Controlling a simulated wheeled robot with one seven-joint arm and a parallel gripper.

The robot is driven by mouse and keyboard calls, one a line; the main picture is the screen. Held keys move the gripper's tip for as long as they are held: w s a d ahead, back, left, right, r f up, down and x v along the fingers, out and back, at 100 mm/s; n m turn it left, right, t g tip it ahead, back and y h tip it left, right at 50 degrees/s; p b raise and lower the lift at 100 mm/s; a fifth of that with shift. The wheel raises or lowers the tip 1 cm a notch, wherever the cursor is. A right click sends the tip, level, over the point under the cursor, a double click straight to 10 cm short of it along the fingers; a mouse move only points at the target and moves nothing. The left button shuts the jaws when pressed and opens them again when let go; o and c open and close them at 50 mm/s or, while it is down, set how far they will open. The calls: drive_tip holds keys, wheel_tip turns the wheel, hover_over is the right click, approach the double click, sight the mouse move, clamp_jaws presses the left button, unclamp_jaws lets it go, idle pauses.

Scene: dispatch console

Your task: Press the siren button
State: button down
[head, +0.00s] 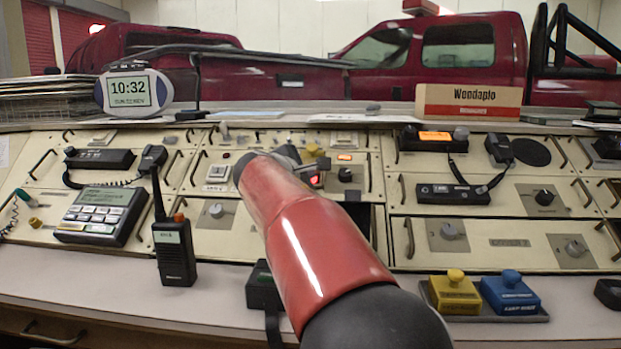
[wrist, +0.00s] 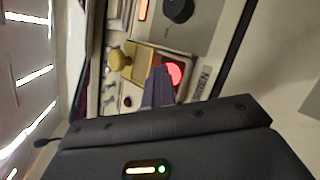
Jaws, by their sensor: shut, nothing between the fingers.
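The siren button is a lit red round button (wrist: 174,73) on the cream console, beside a sideways label reading SIREN. It also shows as a small red glow in the head view (head: 314,180), partly hidden by my arm. My gripper (wrist: 160,75) is shut and empty, its fingertips right at the edge of the button. They cover part of its surround in the wrist view. I cannot tell whether they touch it. In the head view my gripper (head: 318,167) is mostly hidden behind my red arm.
A yellow knob (wrist: 120,60) and a black knob (wrist: 178,9) sit close to the button. A radio handset (head: 173,250), a keypad unit (head: 100,216), and yellow (head: 454,293) and blue (head: 510,294) push buttons stand nearer the front. The right front desk is partly clear.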

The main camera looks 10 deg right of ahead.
drive_tip(key=shift+f, duration=0.1)
drive_tip(key=shift+s+a+r+p, duration=0.15)
drive_tip(key=shift+s+r+p, duration=0.25)
drive_tip(key=shift+r, duration=0.35)
drive_tip(key=s+r, duration=0.1)
drive_tip(key=r+p, duration=0.1)
drive_tip(key=r, duration=0.1)
drive_tip(key=s+a+r+p, duration=0.1)
drive_tip(key=shift+s+r, duration=0.15)
drive_tip(key=shift+s, duration=0.2)
